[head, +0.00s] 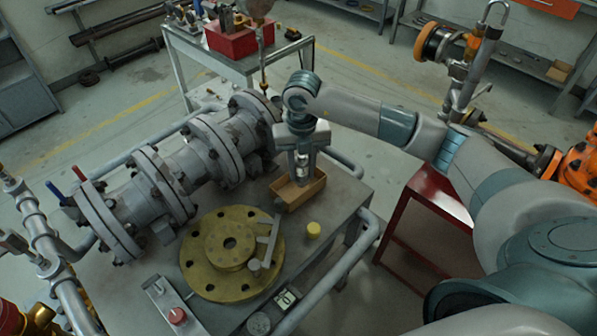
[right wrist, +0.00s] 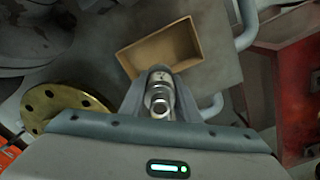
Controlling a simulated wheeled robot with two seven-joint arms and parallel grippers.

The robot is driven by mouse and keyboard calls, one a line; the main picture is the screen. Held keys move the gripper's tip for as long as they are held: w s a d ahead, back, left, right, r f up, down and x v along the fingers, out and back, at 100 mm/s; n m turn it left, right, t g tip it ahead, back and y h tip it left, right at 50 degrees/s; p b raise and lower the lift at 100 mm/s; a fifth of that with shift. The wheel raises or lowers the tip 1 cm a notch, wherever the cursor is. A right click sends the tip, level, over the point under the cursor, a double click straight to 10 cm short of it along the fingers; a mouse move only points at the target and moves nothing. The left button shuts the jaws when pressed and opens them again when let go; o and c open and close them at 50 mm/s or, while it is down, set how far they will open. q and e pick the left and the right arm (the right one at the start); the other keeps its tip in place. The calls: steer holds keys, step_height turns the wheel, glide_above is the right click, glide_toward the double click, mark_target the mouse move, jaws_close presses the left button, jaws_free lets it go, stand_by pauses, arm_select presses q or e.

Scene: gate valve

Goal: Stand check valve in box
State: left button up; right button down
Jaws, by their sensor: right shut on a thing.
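The check valve (right wrist: 160,92) is a small silvery metal fitting with a round open end. My right gripper (head: 302,172) is shut on it, and the valve (head: 302,160) shows between the fingers in the head view. The box (head: 299,189) is a small open tan box on the grey table, just below my right gripper. In the right wrist view the box (right wrist: 190,45) lies just beyond the valve and its inside looks empty. The valve appears upright above or at the box opening; the exact height is hard to tell. My left gripper is not in view.
A large flanged grey pipe (head: 185,170) runs along the table's left side. A yellow flange (head: 230,253) with a metal tool (head: 266,245) lies in front of the box. A small yellow cap (head: 313,230) stands near the table's right edge, beside the railing (head: 350,262).

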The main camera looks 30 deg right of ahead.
steer(key=w, duration=0.1)
steer(key=f, duration=0.1)
steer(key=w, duration=0.1)
steer(key=shift+w+d+f, duration=0.25)
steer(key=shift+w, duration=0.05)
steer(key=shift+p, duration=0.3)
steer(key=shift+f, duration=0.35)
step_height(320, 180, down, 3)
steer(key=shift+r+p, duration=0.1)
steer(key=shift+p, duration=0.75)
steer(key=shift+f, duration=0.25)
steer(key=shift+f, duration=0.1)
steer(key=c, duration=1.3)
jaws_free()
steer(key=shift+c, duration=0.2)
